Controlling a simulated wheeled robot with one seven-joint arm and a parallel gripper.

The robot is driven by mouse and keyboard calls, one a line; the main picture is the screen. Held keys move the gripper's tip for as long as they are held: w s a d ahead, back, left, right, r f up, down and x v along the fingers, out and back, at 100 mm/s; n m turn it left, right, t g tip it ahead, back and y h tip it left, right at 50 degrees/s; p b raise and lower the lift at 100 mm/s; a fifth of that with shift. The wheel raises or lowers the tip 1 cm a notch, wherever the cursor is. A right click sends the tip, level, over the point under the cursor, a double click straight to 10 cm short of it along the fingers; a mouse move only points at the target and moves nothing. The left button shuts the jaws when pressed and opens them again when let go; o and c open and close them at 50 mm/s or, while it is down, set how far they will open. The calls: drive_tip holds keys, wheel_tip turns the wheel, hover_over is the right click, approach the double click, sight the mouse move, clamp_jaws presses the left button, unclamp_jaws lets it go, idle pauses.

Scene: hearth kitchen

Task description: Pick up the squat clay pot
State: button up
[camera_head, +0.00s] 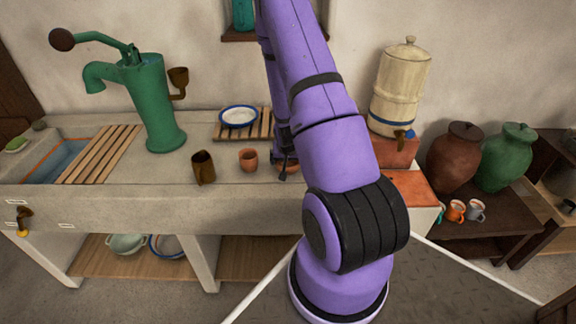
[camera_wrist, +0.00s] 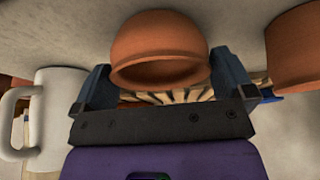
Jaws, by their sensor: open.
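The squat clay pot (camera_wrist: 158,45) is a rounded orange-brown pot with a wide rim. In the wrist view it sits between the two fingers of my gripper (camera_wrist: 161,66), which is open around it. Whether either finger touches the pot cannot be told. In the head view only a sliver of the pot (camera_head: 289,169) shows on the counter, and my arm hides the rest and most of the gripper.
A terracotta cup (camera_head: 248,159) stands just left of the pot on the stone counter (camera_head: 120,205); a brown cup (camera_head: 203,167) is further left. The wrist view shows a white mug (camera_wrist: 48,105) close by on the other side. A slatted rack (camera_head: 225,133) holds a plate (camera_head: 239,117) behind.

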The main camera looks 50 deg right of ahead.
drive_tip(key=shift+x, duration=0.8)
drive_tip(key=c, duration=0.6)
drive_tip(key=shift+r, duration=0.1)
